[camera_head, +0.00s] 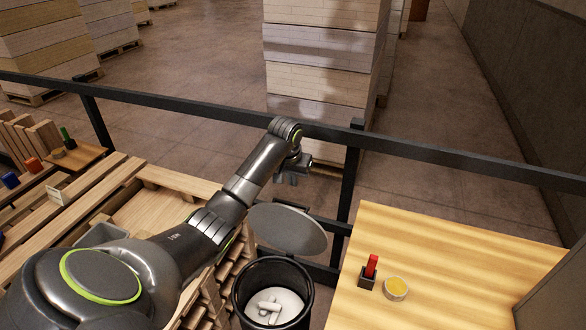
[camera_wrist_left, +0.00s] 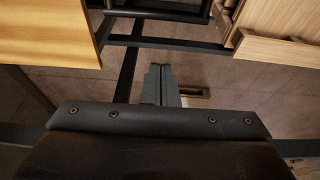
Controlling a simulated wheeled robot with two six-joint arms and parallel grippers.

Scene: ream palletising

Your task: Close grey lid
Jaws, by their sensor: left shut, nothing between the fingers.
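The grey lid (camera_head: 287,230) is a round flat disc, standing open and tilted up behind a dark round bin (camera_head: 238,290). The bin's mouth is uncovered and several white pieces (camera_head: 272,306) show inside. My left gripper (camera_head: 292,179) is shut and empty, above and beyond the lid, close to the dark rail and apart from the lid. In the left wrist view its fingers (camera_wrist_left: 161,72) are together with nothing between them. I cannot make out the lid in the left wrist view. My right gripper is not in view.
A wooden table (camera_head: 450,260) stands right of the bin, with a red item in a dark holder (camera_head: 368,272) and a yellow-topped round dish (camera_head: 395,288). A dark railing (camera_head: 440,155) runs behind. Wooden pallets (camera_head: 150,215) lie left, and paper stacks (camera_head: 320,60) stand beyond.

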